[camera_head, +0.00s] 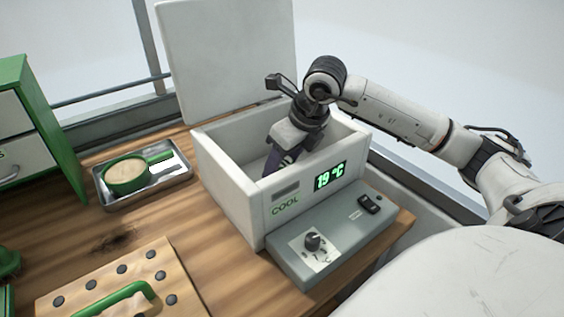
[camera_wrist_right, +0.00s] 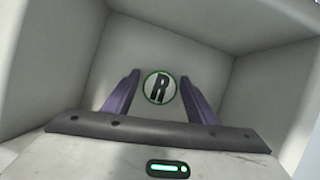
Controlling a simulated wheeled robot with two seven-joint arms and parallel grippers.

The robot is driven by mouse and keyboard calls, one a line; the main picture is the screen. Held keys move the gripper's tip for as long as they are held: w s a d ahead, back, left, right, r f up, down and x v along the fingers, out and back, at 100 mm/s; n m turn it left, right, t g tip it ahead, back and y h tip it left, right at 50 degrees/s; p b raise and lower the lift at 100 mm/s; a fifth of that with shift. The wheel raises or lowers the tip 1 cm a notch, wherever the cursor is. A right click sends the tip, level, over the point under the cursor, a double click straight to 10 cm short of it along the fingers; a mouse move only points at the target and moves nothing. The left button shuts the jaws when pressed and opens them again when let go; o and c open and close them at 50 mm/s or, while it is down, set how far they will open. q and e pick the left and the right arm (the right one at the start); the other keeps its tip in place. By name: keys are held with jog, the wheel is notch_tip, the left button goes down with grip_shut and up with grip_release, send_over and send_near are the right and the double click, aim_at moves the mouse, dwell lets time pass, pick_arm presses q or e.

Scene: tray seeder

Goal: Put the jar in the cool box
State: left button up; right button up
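The white cool box (camera_head: 228,184) stands open on the bench, its lid (camera_head: 228,55) raised at the back and its display reading 19 °C. My right gripper (camera_head: 270,170) reaches down inside it; the front wall hides part of the fingers. In the right wrist view, its two purple fingers (camera_wrist_right: 159,80) are apart, pointing at the pale floor of the box. A round white disc with a green ring and a dark R (camera_wrist_right: 161,87) shows between them. I cannot tell whether it is a flat mark or a lid. No jar is clearly identifiable. My left gripper is not in view.
A wooden board (camera_head: 60,285) with dark round spots and a green handle (camera_head: 120,297) lies at the front. A grey control panel (camera_head: 345,232) adjoins the box front. Green drawers (camera_head: 48,115) stand left.

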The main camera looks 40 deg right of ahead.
jog(key=shift+r, duration=0.1)
jog(key=shift+r, duration=0.25)
jog(key=v, duration=1.1)
jog(key=shift+s+r, duration=0.15)
jog(key=shift+r, duration=0.15)
